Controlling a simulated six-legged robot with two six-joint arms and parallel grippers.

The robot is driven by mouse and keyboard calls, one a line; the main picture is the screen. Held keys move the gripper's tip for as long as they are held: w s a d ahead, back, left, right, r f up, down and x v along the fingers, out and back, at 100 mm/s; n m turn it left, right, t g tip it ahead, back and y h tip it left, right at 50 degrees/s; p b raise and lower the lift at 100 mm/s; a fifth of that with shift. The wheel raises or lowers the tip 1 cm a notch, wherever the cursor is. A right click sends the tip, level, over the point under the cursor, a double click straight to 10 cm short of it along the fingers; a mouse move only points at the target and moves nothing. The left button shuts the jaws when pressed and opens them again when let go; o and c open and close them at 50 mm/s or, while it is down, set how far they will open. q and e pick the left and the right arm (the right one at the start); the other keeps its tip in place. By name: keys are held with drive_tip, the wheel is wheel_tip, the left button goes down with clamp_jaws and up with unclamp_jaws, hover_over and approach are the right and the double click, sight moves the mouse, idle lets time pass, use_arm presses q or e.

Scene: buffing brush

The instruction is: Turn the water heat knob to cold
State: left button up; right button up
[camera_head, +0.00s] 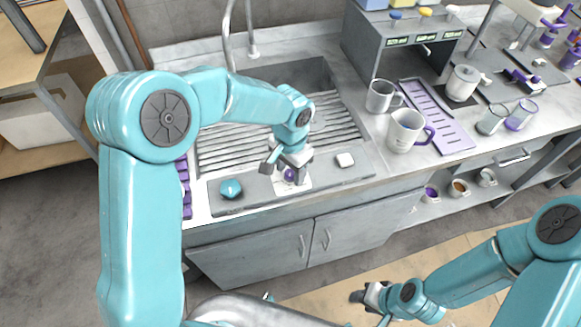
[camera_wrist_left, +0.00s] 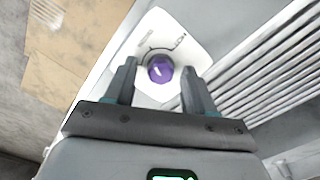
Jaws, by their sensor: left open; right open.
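The water heat knob (camera_head: 290,175) is a round purple knob on a white plate at the front edge of the sink counter. In the left wrist view, the knob (camera_wrist_left: 160,68) has a pale mark on its face. An arc and small lettering, too small to read, are on the white plate (camera_wrist_left: 150,30). My left gripper (camera_head: 286,166) is open just above the knob. In its wrist view, the fingertips are on either side of the knob; I cannot tell whether they touch it. My right gripper (camera_head: 372,298) is open and empty, low over the floor in front of the cabinet.
A ribbed metal sink (camera_head: 225,150) lies behind the knob, with a tall faucet (camera_head: 252,45). A teal item (camera_head: 231,188) sits left of the knob and a white block (camera_head: 345,160) right. Pitchers (camera_head: 406,130) and a coffee machine (camera_head: 405,40) stand to the right.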

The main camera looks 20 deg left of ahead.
use_arm(q)
drive_tip(key=shift+s+r, duration=0.1)
drive_tip(key=shift+s, duration=0.05)
drive_tip(key=shift+c, duration=0.9)
drive_tip(key=shift+a, duration=0.1)
clamp_jaws()
drive_tip(key=shift+f+n+b, duration=0.2)
drive_tip(key=shift+n+b, duration=1)
drive_tip(key=n+b, duration=0.2)
drive_tip(key=shift+n, duration=0.3)
drive_tip(key=n+b, duration=0.2)
drive_tip(key=n, duration=0.1)
drive_tip(key=shift+r, duration=0.1)
drive_tip(key=shift+w+r+n+b, duration=0.1)
drive_tip(key=shift+n+b, duration=0.25)
drive_tip(key=shift+n, duration=0.6)
drive_tip(key=shift+w+r+n+b, duration=0.1)
drive_tip(key=shift+n+b, duration=0.25)
drive_tip(key=shift+n, duration=0.6)
